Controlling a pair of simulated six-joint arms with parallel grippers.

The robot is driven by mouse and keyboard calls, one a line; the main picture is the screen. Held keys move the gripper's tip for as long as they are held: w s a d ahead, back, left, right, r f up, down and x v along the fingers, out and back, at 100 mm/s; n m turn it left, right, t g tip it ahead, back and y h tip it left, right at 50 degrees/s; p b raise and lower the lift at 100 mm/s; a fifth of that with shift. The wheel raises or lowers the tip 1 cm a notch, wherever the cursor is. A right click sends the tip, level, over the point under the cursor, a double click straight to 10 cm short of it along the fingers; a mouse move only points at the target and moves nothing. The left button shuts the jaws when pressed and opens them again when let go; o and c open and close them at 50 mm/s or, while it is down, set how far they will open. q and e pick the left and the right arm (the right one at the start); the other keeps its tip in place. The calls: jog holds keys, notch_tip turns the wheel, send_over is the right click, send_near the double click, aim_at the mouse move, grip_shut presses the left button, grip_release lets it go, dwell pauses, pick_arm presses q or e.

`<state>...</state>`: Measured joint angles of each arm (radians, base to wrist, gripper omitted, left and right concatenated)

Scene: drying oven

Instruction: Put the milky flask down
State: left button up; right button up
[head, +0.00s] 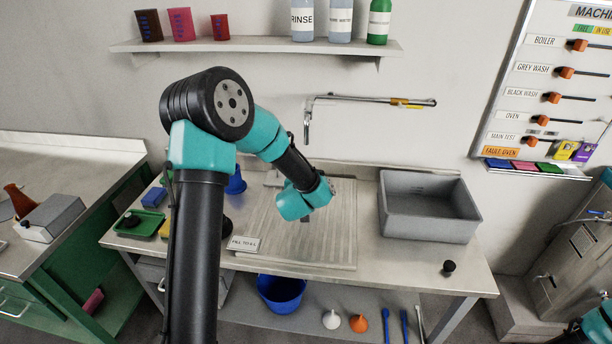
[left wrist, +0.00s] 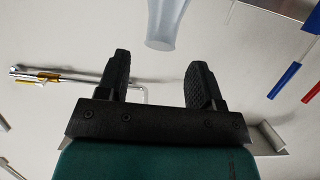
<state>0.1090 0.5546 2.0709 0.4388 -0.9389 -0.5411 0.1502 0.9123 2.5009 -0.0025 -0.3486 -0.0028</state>
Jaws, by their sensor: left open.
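A translucent, bluish-grey flask, which looks like the milky flask (left wrist: 166,18), shows at the top edge of the left wrist view. Only part of it is in frame, with its nearer end just beyond the fingertips. My left gripper (left wrist: 160,68) is open, its two black fingers apart with nothing between them. In the head view my left arm reaches over the ribbed draining board (head: 335,230) and hides most of the gripper. I cannot make out the flask there. My right gripper is out of view.
A grey basin (head: 430,228) stands right of the board. A wall tap (head: 370,101) hangs behind, under the shelf (head: 255,46) with bottles and beakers. A green tray (head: 140,224) lies at left, and a small black stopper (head: 449,267) sits at front right.

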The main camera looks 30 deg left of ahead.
pick_arm(q)
jog(key=shift+v, duration=2.25)
jog(key=shift+d, duration=0.1)
